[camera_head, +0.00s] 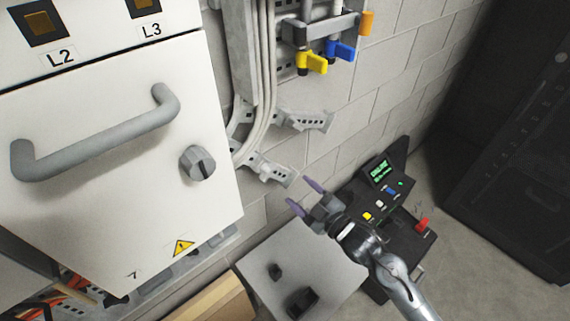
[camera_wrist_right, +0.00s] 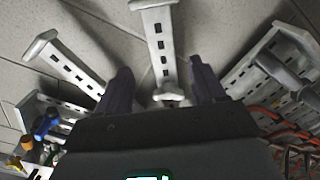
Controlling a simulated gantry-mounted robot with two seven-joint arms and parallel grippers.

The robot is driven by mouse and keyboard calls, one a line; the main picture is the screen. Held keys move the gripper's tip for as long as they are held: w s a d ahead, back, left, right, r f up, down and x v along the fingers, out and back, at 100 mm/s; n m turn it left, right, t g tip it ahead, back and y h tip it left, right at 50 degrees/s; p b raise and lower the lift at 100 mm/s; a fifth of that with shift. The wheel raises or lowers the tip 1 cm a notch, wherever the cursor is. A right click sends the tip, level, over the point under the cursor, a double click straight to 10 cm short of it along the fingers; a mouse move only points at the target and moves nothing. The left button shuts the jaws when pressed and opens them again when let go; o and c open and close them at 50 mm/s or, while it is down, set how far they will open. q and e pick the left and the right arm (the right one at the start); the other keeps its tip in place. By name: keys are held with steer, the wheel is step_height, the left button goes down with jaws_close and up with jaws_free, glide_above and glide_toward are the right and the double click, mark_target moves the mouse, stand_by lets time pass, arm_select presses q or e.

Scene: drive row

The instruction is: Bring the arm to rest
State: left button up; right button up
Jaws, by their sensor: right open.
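My right gripper (camera_head: 304,196) shows in the head view at the lower middle, with its arm coming in from the lower right. Its two fingers are apart and nothing is between them. It is in front of the block wall, above a light grey table top (camera_head: 262,262). In the right wrist view the open fingers (camera_wrist_right: 158,90) point toward slotted metal brackets (camera_wrist_right: 160,45) on the wall. From this view I cannot tell how near the fingertips are to the brackets. My left gripper is not in view.
A white cabinet (camera_head: 110,215) with a grey bar handle (camera_head: 95,140) and a knob (camera_head: 197,162) fills the left. Yellow (camera_head: 312,62) and blue (camera_head: 340,50) valve handles are at the top. A black control panel (camera_head: 384,207) stands beside my right arm. A dark cabinet (camera_head: 510,140) is at right.

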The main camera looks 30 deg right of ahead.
steer(key=s+a+f+m+g+h, duration=0.25)
steer(key=s+a+f+g, duration=0.2)
steer(key=s+f, duration=0.7)
steer(key=s+d+f+m+g+h+p, duration=0.15)
steer(key=s+m+g, duration=0.45)
steer(key=s+g, duration=0.7)
step_height(320, 180, up, 35)
steer(key=s+t+p, duration=0.3)
steer(key=p, duration=3.2)
steer(key=shift+a+t, duration=0.25)
steer(key=shift+t, duration=0.1)
steer(key=shift+r, duration=0.1)
